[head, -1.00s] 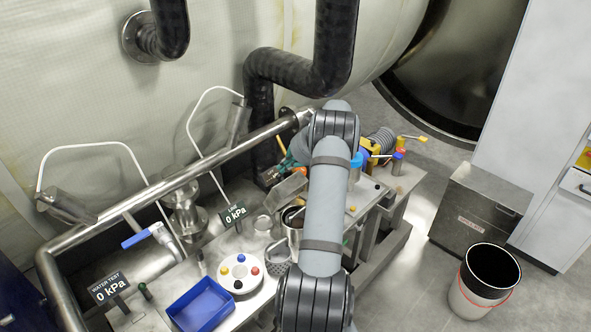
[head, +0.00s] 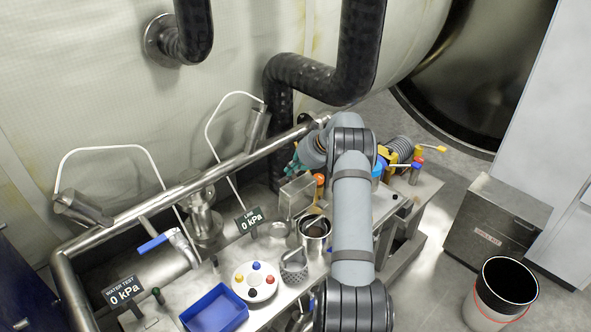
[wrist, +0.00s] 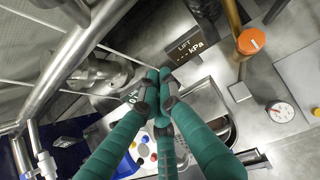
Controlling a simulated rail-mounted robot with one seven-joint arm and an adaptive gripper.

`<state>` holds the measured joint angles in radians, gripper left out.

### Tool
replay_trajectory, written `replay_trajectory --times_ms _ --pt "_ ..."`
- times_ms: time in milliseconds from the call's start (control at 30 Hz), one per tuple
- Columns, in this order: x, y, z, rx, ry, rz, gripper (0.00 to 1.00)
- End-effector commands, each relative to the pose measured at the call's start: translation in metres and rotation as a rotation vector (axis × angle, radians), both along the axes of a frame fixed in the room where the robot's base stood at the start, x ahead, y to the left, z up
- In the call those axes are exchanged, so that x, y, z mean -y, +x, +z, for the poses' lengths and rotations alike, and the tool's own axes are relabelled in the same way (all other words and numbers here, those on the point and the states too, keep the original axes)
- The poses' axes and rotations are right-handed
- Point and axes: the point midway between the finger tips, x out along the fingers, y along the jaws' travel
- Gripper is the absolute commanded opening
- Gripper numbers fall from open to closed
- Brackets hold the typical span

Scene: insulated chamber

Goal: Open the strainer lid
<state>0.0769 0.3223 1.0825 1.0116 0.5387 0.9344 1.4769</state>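My gripper's green fingers show in the wrist view (wrist: 158,78), drawn together at their dark tips, with no object clearly between them. In the head view my arm hides most of the gripper; a bit of green shows beside the grey wrist (head: 296,162). No part is labelled as the strainer lid, and I cannot tell which it is. A steel pipe fitting (head: 201,218) stands on the bench's left half. It seems to appear at upper left in the wrist view (wrist: 95,72). A tilted rectangular metal plate (head: 297,196) stands near the gripper.
A steel pot (head: 315,232), a perforated basket (head: 293,270), a white disc with coloured knobs (head: 254,282) and a blue tray (head: 216,311) crowd the bench. A LINE gauge sign (head: 249,221) reads 0 kPa. An orange-topped post (wrist: 250,42) rises right of the fingers.

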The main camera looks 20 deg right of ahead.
Motion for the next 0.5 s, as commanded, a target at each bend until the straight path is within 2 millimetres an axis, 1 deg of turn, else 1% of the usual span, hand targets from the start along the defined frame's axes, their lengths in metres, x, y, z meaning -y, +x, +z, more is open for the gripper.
replay_trajectory --times_ms 267,367,500 --pt "0.003 -0.003 0.002 0.0 0.0 -0.001 0.0" --pt "0.009 -0.01 0.009 0.0 0.001 -0.006 0.0" --pt "0.022 -0.03 0.026 0.002 0.0 -0.008 0.0"
